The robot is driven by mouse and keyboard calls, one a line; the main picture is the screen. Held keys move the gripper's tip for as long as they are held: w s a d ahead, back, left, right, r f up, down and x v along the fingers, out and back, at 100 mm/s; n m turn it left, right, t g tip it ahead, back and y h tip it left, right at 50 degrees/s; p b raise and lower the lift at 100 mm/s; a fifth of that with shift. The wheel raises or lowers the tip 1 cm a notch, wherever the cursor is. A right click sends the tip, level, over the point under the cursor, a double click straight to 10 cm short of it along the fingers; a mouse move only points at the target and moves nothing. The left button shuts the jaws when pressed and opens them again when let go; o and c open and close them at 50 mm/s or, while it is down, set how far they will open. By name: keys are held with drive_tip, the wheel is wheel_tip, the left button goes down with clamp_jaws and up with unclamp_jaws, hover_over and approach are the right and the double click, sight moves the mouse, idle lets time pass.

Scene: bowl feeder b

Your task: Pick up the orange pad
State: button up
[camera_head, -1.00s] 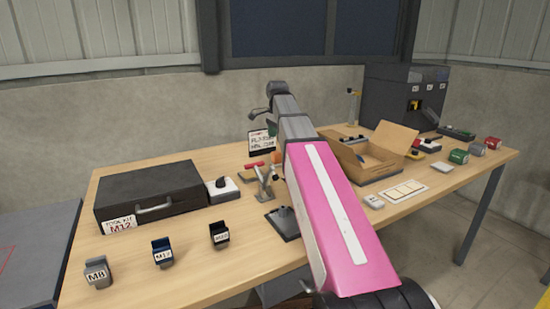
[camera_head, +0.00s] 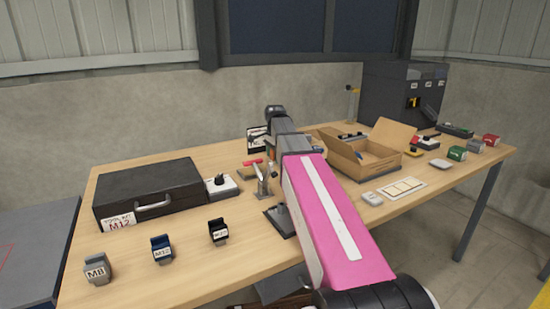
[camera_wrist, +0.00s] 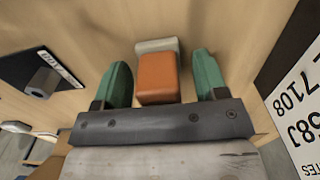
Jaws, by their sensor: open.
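The orange pad (camera_wrist: 157,78) shows in the wrist view as a small rounded orange block. A pale grey piece (camera_wrist: 157,45) shows just beyond it, and I cannot tell whether the two are joined. My gripper (camera_wrist: 165,82) is open, with one green finger on each side of the pad and a gap to each. Whether the fingertips are level with the pad or above it is unclear. In the head view my pink arm hides most of the pad and the gripper.
A white printed sign (camera_wrist: 300,105) stands close on the right in the wrist view. A dark labelled holder (camera_wrist: 40,82) is at left. In the head view a black toolbox (camera_head: 150,188) is left, an open cardboard box (camera_head: 365,160) right, and a red-handled clamp (camera_head: 262,178) beside my arm.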

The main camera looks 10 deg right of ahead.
drive_tip(key=c, duration=0.9)
drive_tip(key=shift+r, duration=0.8)
wheel_tip(320, 180, up, 3)
drive_tip(key=shift+f, duration=0.2)
drive_tip(key=s+a+r, duration=0.4)
drive_tip(key=s+a, duration=0.1)
drive_tip(key=s+a+r, duration=0.2)
drive_tip(key=s+a, duration=0.1)
drive_tip(key=shift+s+a+r, duration=0.1)
drive_tip(key=shift+s+r, duration=0.05)
drive_tip(key=shift+r, duration=0.25)
drive_tip(key=o, duration=0.3)
drive_tip(key=shift+c, duration=1)
